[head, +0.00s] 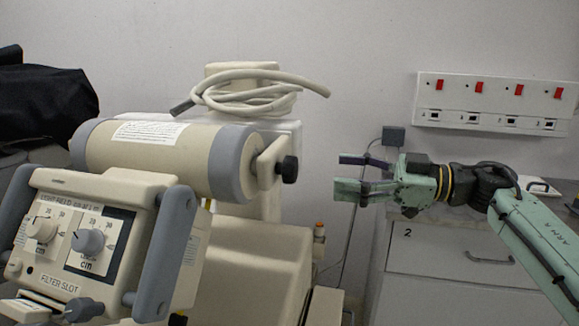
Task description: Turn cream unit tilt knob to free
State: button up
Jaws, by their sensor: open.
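The cream unit (150,160) fills the left half of the head view, with a thick cylinder capped by grey rings. A black knob (288,169) sticks out from a cream bracket at the cylinder's right end. It may be the tilt knob, but I see no readable free or lock marking by it. My gripper (346,174) is open and empty, pointing left. It is to the right of the black knob at about the same picture height, with a gap between them.
The control head (90,235) with two dials and grey handles is at lower left. A coiled cable (250,92) lies on top of the unit. A drawer cabinet (455,255) stands below my arm, and a socket panel (490,103) is on the wall. A black covered shape (40,100) is at far left.

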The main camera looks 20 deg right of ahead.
aim_at(297, 168)
jog(key=p+x, duration=0.2)
jog(key=x, duration=0.7)
jog(key=shift+w+a, duration=0.15)
jog(key=shift+a, duration=0.05)
jog(key=c, duration=1.2)
jog(key=shift+o, duration=0.2)
